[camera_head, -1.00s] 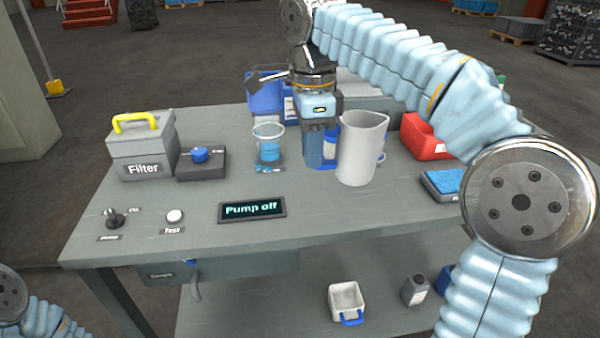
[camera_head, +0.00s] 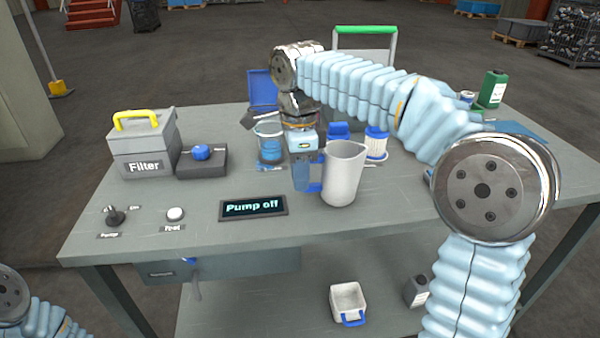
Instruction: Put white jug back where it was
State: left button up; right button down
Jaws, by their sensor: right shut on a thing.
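The white jug (camera_head: 343,176) is upright over the middle of the grey workbench, just behind and to the right of the "Pump off" display. My right gripper (camera_head: 308,175) is shut on the jug at its left side, where the handle is mostly hidden by the fingers. I cannot tell whether the jug's base touches the bench or hangs just above it. Of my left arm only a piece (camera_head: 40,310) shows at the lower left; its gripper is out of view.
A clear beaker (camera_head: 270,143) with blue liquid stands close behind and left of my right gripper. A white-and-blue filter cartridge (camera_head: 376,145) stands behind the jug. The "Pump off" display (camera_head: 253,208) lies in front. The bench (camera_head: 330,230) is clear toward its front edge.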

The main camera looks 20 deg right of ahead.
jog(key=c, duration=1.1)
grip_release()
jog(key=shift+o, duration=0.2)
notch_tip(320, 180, up, 11)
jog(key=p, duration=0.2)
jog(key=shift+w+p, duration=0.15)
jog(key=shift+p, duration=0.25)
jog(key=shift+r, duration=0.6)
